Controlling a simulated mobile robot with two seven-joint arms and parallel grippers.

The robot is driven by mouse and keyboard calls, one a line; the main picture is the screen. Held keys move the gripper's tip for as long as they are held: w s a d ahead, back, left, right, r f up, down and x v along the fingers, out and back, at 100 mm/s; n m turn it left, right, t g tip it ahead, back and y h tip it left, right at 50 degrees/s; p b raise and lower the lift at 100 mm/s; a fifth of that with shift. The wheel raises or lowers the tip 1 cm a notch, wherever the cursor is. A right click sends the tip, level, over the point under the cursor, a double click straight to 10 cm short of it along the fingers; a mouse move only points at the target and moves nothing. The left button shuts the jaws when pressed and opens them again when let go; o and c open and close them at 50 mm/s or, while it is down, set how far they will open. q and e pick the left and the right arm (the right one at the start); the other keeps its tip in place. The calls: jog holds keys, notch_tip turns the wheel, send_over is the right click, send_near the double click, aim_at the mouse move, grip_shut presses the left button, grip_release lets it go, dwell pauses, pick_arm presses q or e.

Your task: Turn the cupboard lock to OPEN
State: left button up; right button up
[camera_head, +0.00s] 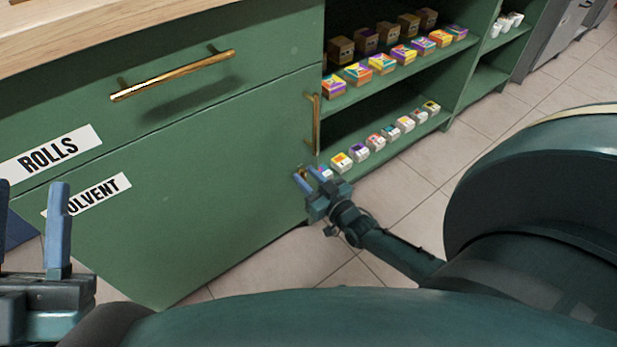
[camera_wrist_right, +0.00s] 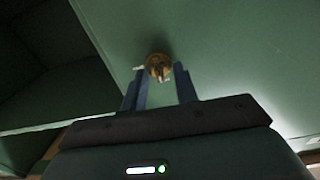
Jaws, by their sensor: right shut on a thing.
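The green cupboard door (camera_head: 200,190) carries a label reading "OLVENT" (camera_head: 100,197), its first letter hidden by my left gripper. The door looks shut. The round brass lock (camera_wrist_right: 158,67) sits on the green front, with small pale marks by it too blurred to read. My right gripper (camera_head: 311,178) is at the door's lower right edge. In the right wrist view its two fingers (camera_wrist_right: 159,84) are shut on the lock's turning piece, which they partly hide. My left gripper (camera_head: 32,190) is open and empty at the lower left.
A brass upright handle (camera_head: 313,122) is above my right gripper. A drawer labelled "ROLLS" (camera_head: 48,153) has a long brass handle (camera_head: 172,75). Open shelves (camera_head: 390,97) with several small boxes stand to the right. Tiled floor (camera_head: 330,262) lies below.

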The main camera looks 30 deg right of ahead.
pick_arm(q)
jog(key=shift+s+r+m+h+b, duration=0.3)
jog(key=shift+r+m+h+b, duration=0.4)
jog(key=shift+m+h, duration=0.4)
pick_arm(e)
jog(key=m, duration=1.1)
jog(key=f+m, duration=0.1)
jog(key=m, duration=0.5)
jog(key=shift+d, duration=0.4)
pick_arm(q)
jog(key=shift+r, duration=0.1)
pick_arm(e)
jog(key=shift+m, duration=0.5)
jog(key=o, duration=1)
jog(key=shift+c, duration=0.2)
jog(key=shift+r, duration=0.1)
